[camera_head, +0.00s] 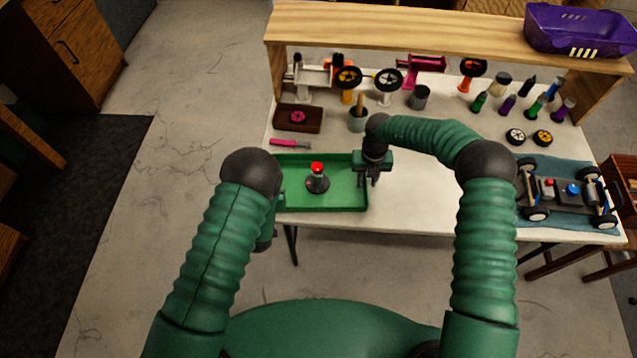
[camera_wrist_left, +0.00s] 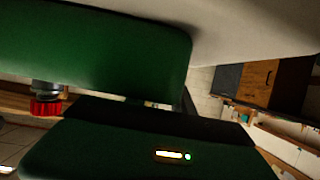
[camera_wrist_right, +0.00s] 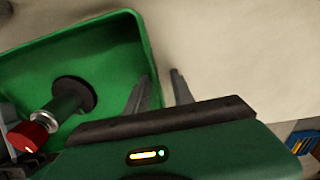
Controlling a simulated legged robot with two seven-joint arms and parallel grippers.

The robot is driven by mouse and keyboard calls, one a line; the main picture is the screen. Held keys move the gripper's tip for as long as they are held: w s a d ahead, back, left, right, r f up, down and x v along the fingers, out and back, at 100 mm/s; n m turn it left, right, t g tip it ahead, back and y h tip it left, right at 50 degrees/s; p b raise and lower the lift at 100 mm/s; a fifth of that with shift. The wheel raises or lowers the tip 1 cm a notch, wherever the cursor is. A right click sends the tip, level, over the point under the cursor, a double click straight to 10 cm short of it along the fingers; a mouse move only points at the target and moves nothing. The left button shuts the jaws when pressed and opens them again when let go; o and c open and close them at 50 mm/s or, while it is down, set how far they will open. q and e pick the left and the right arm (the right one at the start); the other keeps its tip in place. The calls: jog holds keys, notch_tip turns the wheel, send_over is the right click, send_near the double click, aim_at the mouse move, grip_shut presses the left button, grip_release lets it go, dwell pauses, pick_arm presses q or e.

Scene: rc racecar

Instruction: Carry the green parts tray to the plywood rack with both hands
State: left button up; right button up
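The green parts tray (camera_head: 340,202) lies on the white table's front edge. A dark round-based part with a red top (camera_head: 317,176) stands in it. My right gripper (camera_head: 368,181) is at the tray's right wall; in the right wrist view its fingers (camera_wrist_right: 161,92) are apart, one inside and one outside the rim. My left gripper is at the tray's left side, mostly hidden by my arm in the head view. In the left wrist view the tray (camera_wrist_left: 95,45) is close, and the finger gap is not clear. The plywood rack (camera_head: 420,28) spans the table's back.
A purple basket (camera_head: 580,32) sits on the rack's right end. A brown box (camera_head: 298,119), a pink-handled tool (camera_head: 290,143) and a grey cup (camera_head: 358,121) are behind the tray. A car chassis (camera_head: 568,195) lies on a blue mat at right. The rack's top left is clear.

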pick_arm(q)
jog(key=shift+a, duration=0.3)
grip_shut()
pick_arm(e)
jog(key=shift+a, duration=0.3)
grip_shut()
pick_arm(q)
jog(key=shift+d, duration=0.2)
pick_arm(e)
jog(key=shift+d, duration=0.2)
